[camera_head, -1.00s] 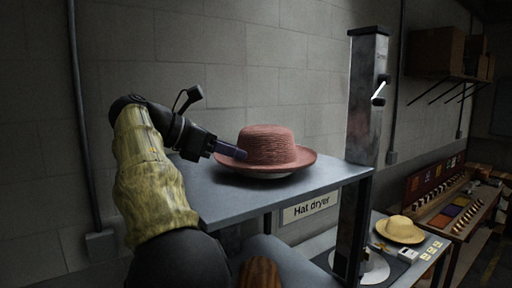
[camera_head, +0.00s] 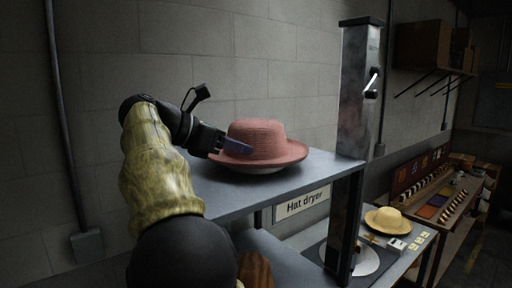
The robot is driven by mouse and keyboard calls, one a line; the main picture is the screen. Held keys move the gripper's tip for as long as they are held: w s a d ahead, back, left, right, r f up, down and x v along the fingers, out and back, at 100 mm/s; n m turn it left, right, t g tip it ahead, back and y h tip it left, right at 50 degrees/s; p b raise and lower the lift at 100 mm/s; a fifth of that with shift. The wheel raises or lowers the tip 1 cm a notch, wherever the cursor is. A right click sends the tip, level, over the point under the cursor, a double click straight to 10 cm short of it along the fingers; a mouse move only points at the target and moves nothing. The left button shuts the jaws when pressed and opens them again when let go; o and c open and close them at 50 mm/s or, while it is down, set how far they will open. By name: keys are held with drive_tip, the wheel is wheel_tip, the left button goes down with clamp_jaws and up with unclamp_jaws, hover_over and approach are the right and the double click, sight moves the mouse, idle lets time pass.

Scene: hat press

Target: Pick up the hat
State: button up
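A red-pink hat (camera_head: 265,143) with a round crown and wide brim sits upright on a light round base on the grey shelf top (camera_head: 310,171) of the hat dryer. My gripper (camera_head: 240,148) reaches in from the left at the hat's left side. Its purple fingers overlap the left brim and the lower crown in the picture. I cannot tell whether the fingers touch the brim or have it between them, and their opening does not show. A second, yellow straw hat (camera_head: 388,220) lies on the lower bench at the right.
A tall metal column (camera_head: 358,95) stands just right of the shelf top. A "Hat dryer" sign (camera_head: 301,204) hangs under the shelf. The block wall is close behind. A bench with coloured pieces (camera_head: 433,205) and a wall shelf with boxes (camera_head: 424,48) are at the far right.

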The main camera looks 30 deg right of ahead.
drive_tip(key=x, duration=0.3)
drive_tip(key=p+x, duration=0.1)
drive_tip(key=x, duration=0.3)
drive_tip(key=shift+s, duration=0.2)
drive_tip(key=shift+r, duration=0.1)
drive_tip(key=shift+s+a, duration=0.1)
drive_tip(key=shift+a, duration=0.05)
drive_tip(key=shift+d, duration=0.25)
drive_tip(key=p+x, duration=0.2)
drive_tip(key=x, duration=0.2)
drive_tip(key=shift+w+d, duration=0.2)
drive_tip(key=shift+d+f, duration=0.2)
drive_tip(key=shift+f, duration=0.05)
drive_tip(key=shift+a, duration=0.1)
